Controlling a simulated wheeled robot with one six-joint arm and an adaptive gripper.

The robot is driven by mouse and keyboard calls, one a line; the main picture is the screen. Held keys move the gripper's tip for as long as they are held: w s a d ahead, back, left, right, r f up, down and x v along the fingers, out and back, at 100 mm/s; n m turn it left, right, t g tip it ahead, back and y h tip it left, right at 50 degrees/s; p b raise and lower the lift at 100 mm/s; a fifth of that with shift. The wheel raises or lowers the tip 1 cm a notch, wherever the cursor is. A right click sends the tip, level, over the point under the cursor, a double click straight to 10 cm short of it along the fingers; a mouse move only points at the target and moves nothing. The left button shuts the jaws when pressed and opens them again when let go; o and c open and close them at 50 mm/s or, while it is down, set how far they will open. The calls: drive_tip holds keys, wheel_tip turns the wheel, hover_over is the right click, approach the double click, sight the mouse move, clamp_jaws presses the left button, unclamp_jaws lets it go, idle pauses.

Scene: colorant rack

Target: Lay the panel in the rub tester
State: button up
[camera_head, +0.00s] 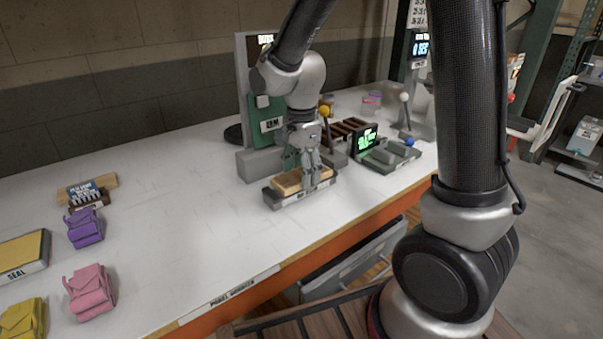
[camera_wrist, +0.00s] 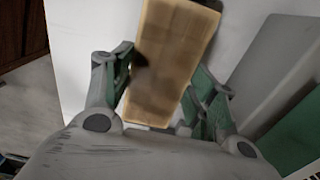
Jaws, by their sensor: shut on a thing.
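The tan, wood-coloured panel (camera_head: 287,183) is low over the bench, at a dark grey, labelled low base (camera_head: 277,202). I cannot tell whether it rests on the base. My gripper (camera_head: 312,168) points down at the panel's right end. In the wrist view the panel (camera_wrist: 168,62) runs up from between my gripper's green-padded fingers (camera_wrist: 165,100), which are shut on its near end. The label on the base is too small to read. A grey device with a lit green screen (camera_head: 367,139) and raised grey blocks stands to the right; which one is the rub tester is unclear.
A green-fronted machine (camera_head: 266,122) stands behind my gripper. A dark slotted rack (camera_head: 346,128) and a blue ball (camera_head: 409,141) are to the right. Purple (camera_head: 85,228) and pink (camera_head: 90,291) pouches lie at the left. The bench's middle (camera_head: 185,190) is clear.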

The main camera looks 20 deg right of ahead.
drive_tip(key=shift+f, duration=0.4)
drive_tip(key=shift+f, duration=0.1)
drive_tip(key=o, duration=1)
drive_tip(key=shift+o, duration=0.2)
wheel_tip(320, 180, up, 12)
drive_tip(key=s+d+r+n+t, duration=0.2)
drive_tip(key=s+d+n, duration=0.5)
drive_tip(key=s, duration=0.2)
drive_tip(key=s+d+r+n+t, duration=0.2)
drive_tip(key=s+d+n, duration=0.5)
drive_tip(key=s, duration=0.3)
drive_tip(key=shift+d+r, duration=0.25)
drive_tip(key=shift+d, duration=0.2)
